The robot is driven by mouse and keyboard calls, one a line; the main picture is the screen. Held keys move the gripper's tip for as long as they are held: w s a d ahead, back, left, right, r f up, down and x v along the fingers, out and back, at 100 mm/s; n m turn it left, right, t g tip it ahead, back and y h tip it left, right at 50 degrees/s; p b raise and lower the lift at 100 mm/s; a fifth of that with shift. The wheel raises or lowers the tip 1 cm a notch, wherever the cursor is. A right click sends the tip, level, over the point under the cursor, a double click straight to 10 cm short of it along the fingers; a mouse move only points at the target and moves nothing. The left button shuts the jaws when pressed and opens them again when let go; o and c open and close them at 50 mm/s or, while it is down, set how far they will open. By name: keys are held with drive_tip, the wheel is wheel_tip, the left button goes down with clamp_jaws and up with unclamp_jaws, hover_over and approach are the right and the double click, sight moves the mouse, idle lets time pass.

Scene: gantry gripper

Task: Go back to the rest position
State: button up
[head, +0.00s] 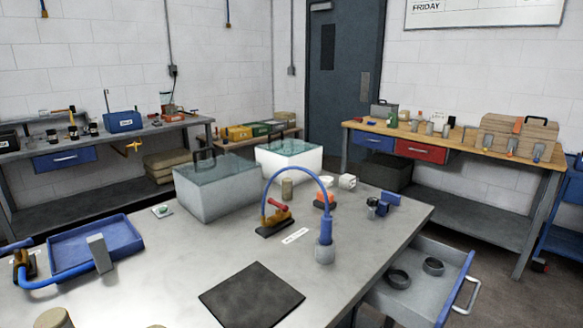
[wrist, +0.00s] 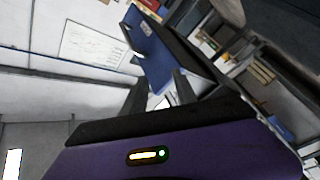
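My gripper (wrist: 160,82) shows in the wrist view as two dark fingers standing apart, with a gap between them. The wrist view is tilted and takes in a white wall, a wall board (wrist: 92,45) and shelving at the right. My gripper does not show in the head view. The rest position itself is not marked in either view.
A grey table (head: 185,265) fills the head view's foreground, with a blue tray (head: 128,236), two lidded bins, a black mat (head: 252,295) and a blue hose (head: 298,171). An open drawer (head: 464,262) juts out at right. Benches stand behind.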

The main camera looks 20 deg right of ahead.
drive_tip(key=s+a+r+m+y, duration=0.1)
drive_tip(key=s+a+r+y, duration=0.2)
drive_tip(key=s+a, duration=0.3)
drive_tip(key=s+a+r+m+g+y+p, duration=0.1)
drive_tip(key=s+a+r+y, duration=0.2)
drive_tip(key=s+a, duration=0.4)
drive_tip(key=s+a+r+m+y, duration=0.1)
drive_tip(key=s+a+r+y, duration=0.3)
drive_tip(key=a, duration=1.1)
drive_tip(key=s+r, duration=0.1)
drive_tip(key=s, duration=0.2)
drive_tip(key=shift+a+m+g+p, duration=0.3)
drive_tip(key=shift+a+p, duration=0.05)
